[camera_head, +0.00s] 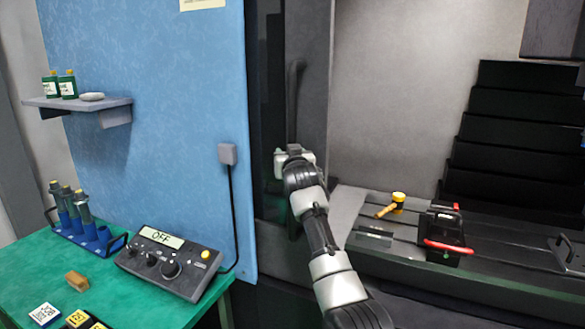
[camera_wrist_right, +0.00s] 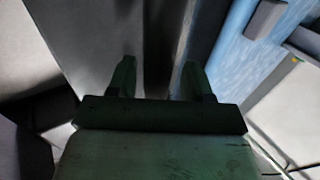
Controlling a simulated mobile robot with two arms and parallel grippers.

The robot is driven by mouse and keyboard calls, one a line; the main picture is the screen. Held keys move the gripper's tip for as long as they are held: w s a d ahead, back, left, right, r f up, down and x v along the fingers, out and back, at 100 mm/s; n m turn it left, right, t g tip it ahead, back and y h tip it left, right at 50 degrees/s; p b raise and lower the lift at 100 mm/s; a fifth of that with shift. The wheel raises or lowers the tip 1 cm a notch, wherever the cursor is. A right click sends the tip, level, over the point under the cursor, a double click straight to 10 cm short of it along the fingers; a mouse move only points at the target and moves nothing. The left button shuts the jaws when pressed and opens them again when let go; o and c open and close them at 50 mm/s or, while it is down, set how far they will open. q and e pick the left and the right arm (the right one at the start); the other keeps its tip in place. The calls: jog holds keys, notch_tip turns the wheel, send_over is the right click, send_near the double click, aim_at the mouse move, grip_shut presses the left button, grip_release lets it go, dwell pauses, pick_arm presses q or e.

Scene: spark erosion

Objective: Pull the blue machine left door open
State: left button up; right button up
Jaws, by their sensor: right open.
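The blue machine's side panel (camera_head: 190,120) fills the left-middle of the head view. Right of it is the dark grey left door (camera_head: 316,60) with a dark, upright bar handle (camera_head: 295,85). My right gripper (camera_head: 281,160) is at the handle's lower end, its fingers mostly hidden by my wrist. In the right wrist view, the two fingers (camera_wrist_right: 158,75) are apart, with a dark upright strip between them. I cannot tell whether that strip is the handle or whether the fingers touch it. My left gripper is not in view.
A green table (camera_head: 150,300) with a control box (camera_head: 170,262) and a blue tube rack (camera_head: 85,235) stands at left. A shelf (camera_head: 85,103) is above it. Right of the door, a machine bed (camera_head: 480,265) holds a yellow mallet (camera_head: 390,207) and a red-handled black block (camera_head: 443,235).

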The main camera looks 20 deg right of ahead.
jog(key=b+v, duration=0.2)
jog(key=v, duration=0.7)
jog(key=shift+a+b, duration=0.25)
jog(key=shift+b, duration=0.1)
jog(key=shift+s, duration=0.15)
